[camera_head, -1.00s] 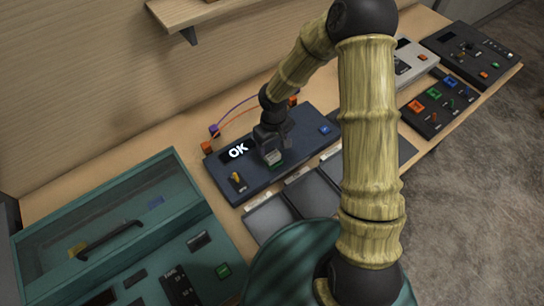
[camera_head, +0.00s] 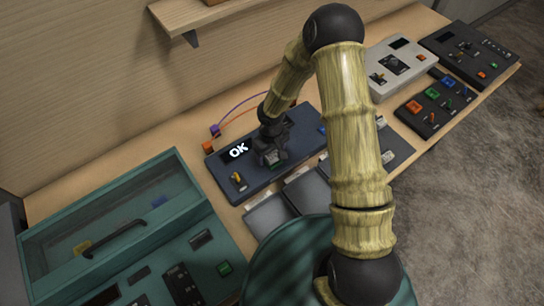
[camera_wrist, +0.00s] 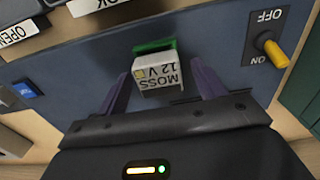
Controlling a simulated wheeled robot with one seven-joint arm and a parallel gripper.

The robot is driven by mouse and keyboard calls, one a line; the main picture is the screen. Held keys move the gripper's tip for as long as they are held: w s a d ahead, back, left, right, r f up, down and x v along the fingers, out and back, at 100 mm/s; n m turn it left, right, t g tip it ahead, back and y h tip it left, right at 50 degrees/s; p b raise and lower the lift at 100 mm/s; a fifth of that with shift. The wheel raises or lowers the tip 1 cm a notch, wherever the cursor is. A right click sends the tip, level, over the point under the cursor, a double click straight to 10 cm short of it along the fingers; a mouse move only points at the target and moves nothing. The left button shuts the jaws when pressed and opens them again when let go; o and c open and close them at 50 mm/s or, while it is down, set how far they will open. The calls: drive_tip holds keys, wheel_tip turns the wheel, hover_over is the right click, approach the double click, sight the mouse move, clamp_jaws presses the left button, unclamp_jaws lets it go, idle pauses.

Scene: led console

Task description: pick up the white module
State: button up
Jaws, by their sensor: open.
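The white module (camera_wrist: 158,76) is a small pale block marked "MOSS 12 V", upside down in the wrist view. It sits at a green part (camera_wrist: 153,46) on the dark blue console (camera_head: 222,178). My gripper (camera_wrist: 160,84) is open, with one finger on each side of the module. Small gaps seem to show between fingers and block; I cannot tell whether either touches. In the head view my gripper (camera_head: 272,157) is low over the console's middle and largely hides the module.
A yellow toggle (camera_wrist: 276,53) leans toward "ON" beside my gripper. Dark grey pads (camera_head: 268,214) lie in front, and a teal case (camera_head: 130,205) stands left. More panels (camera_head: 436,105) stand right.

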sight(271, 153)
drive_tip(key=c, duration=1.2)
drive_tip(key=shift+o, duration=0.2)
drive_tip(key=shift+r, duration=0.1)
wheel_tip(271, 153, up, 10)
drive_tip(key=shift+f+b, duration=0.1)
drive_tip(key=shift+b, duration=1)
